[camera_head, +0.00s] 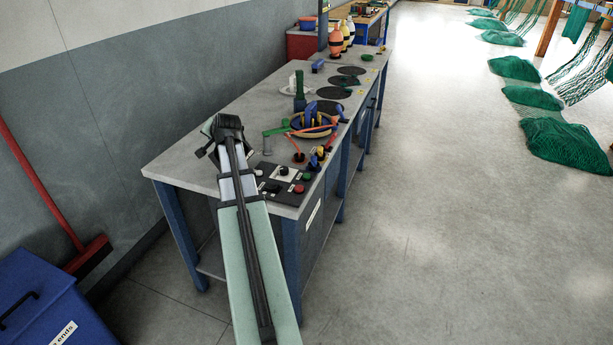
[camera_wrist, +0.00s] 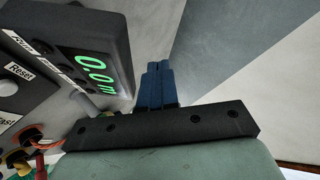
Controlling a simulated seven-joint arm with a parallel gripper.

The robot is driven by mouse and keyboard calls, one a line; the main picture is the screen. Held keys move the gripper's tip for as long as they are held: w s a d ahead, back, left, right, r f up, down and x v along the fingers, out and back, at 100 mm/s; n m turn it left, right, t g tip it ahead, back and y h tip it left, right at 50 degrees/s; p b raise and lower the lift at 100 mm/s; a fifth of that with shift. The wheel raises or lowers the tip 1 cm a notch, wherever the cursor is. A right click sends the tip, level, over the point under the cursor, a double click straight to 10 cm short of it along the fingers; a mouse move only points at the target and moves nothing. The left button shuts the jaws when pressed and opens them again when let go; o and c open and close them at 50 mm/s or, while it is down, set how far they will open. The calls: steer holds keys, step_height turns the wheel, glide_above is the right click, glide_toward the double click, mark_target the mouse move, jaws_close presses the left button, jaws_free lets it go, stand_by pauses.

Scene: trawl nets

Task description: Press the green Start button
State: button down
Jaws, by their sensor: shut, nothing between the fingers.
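The control panel (camera_head: 272,192) lies at the near end of the grey bench in the head view. A green button (camera_head: 307,176) sits on its right side, beside a red button (camera_head: 299,189). I cannot read their labels. My gripper (camera_wrist: 159,66) has dark blue fingers pressed together, with nothing between them. In the head view my arm reaches over the near left of the bench, left of the green button, and my fingertips cannot be made out. The wrist view shows a dark meter box (camera_wrist: 107,35) with a green display, left of my fingers. I do not see the green button there.
In the wrist view a pale button (camera_wrist: 14,84) sits by a Reset label. On the bench (camera_head: 178,166), a yellow-rimmed bowl (camera_head: 314,132) of tools and a green upright object (camera_head: 299,88) stand beyond the panel. A blue bin (camera_head: 50,300) and red broom stand at left.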

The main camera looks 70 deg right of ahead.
steer(key=s+d+g, duration=0.1)
steer(key=s+d, duration=0.2)
steer(key=s, duration=0.4)
steer(key=s+d, duration=0.4)
steer(key=s, duration=0.4)
steer(key=n+y, duration=0.3)
glide_above(309, 176)
steer(key=shift+f, duration=0.3)
steer(key=shift+f, duration=0.1)
steer(key=shift+f, duration=4.35)
steer(key=shift+f, duration=0.1)
steer(key=shift+f, duration=0.3)
